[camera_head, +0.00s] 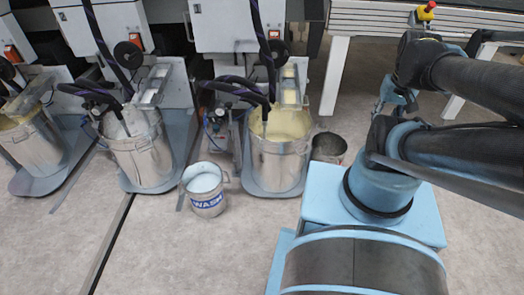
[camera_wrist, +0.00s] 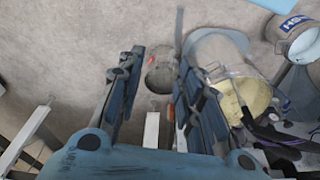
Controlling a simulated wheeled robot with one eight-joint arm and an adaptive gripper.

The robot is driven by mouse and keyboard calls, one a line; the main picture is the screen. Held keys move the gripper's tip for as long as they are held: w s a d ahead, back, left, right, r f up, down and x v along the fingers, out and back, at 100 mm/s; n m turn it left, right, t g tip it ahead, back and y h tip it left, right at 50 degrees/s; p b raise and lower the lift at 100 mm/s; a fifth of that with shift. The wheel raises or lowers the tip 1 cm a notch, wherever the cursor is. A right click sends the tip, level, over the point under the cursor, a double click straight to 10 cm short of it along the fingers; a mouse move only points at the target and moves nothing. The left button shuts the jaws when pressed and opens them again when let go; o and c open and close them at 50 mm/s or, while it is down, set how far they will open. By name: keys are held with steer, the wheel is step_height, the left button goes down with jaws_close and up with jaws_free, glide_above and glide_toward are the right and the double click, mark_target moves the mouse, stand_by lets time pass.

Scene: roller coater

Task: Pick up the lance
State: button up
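Dark hoses run down to the metal drums in the head view. The hose end (camera_head: 262,100) over the yellow-paint drum (camera_head: 278,165) looks like a lance, as does the hose end (camera_head: 120,108) at the white-paint drum (camera_head: 145,158). I cannot tell which lance is meant. My gripper (camera_head: 394,95) is right of these drums, apart from the hoses. In the wrist view its fingers (camera_wrist: 160,80) are spread with nothing between them. The yellow-paint drum (camera_wrist: 222,62) and a dark hose (camera_wrist: 272,138) show to their right, the hose partly hidden.
A WASH bucket (camera_head: 207,192) stands on the floor before the drums. A dark small bucket (camera_head: 328,148) is right of the yellow-paint drum. A white-legged conveyor frame (camera_head: 335,75) stands behind my arm. Another drum (camera_head: 35,140) is far left.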

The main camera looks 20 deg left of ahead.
steer(key=o, duration=0.4)
steer(key=shift+s+r, duration=0.15)
steer(key=shift+s, duration=0.05)
steer(key=w+a+r+n, duration=0.4)
steer(key=w, duration=0.2)
steer(key=w+a+r+n, duration=0.3)
steer(key=w, duration=0.3)
steer(key=n+g, duration=0.2)
steer(key=n, duration=1.4)
glide_above(266, 101)
step_height(266, 101, down, 16)
steer(key=f, duration=1.2)
steer(key=shift+w, duration=0.2)
steer(key=shift+s+a+f, duration=0.1)
steer(key=shift+a+f, duration=0.05)
steer(key=shift+f, duration=1.15)
steer(key=shift+a+f, duration=0.1)
steer(key=shift+f, duration=1.15)
